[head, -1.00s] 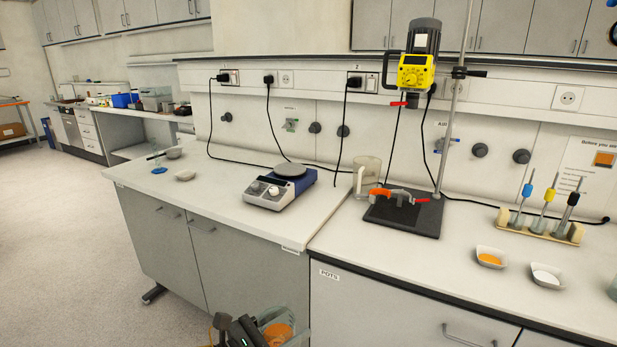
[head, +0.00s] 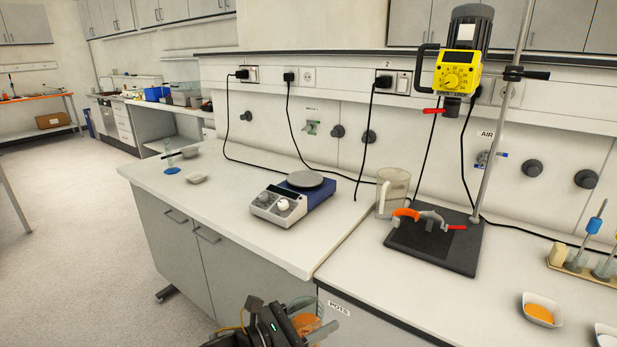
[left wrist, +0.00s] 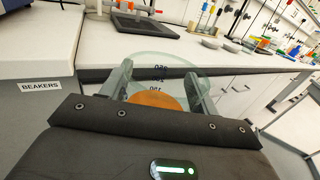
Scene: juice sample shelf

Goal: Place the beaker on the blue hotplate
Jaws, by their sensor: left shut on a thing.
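The beaker (head: 305,322) is clear glass with orange contents, low at the bottom of the head view, in front of the bench and below its top. My left gripper (head: 318,328) is shut on it. In the left wrist view the beaker (left wrist: 160,68) sits between the two fingers of my left gripper (left wrist: 160,85), its round rim and orange contents showing. The blue hotplate (head: 292,197), with a round grey plate and a white front with knobs, stands on the left bench top, beyond and above the gripper. Its plate is bare. My right gripper is not in view.
A black stand base (head: 436,245) with an orange-red clamp and a yellow stirrer (head: 458,72) stands right of the hotplate. Small dishes (head: 196,178) lie at the left. The bench edge (head: 215,222) lies between beaker and hotplate.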

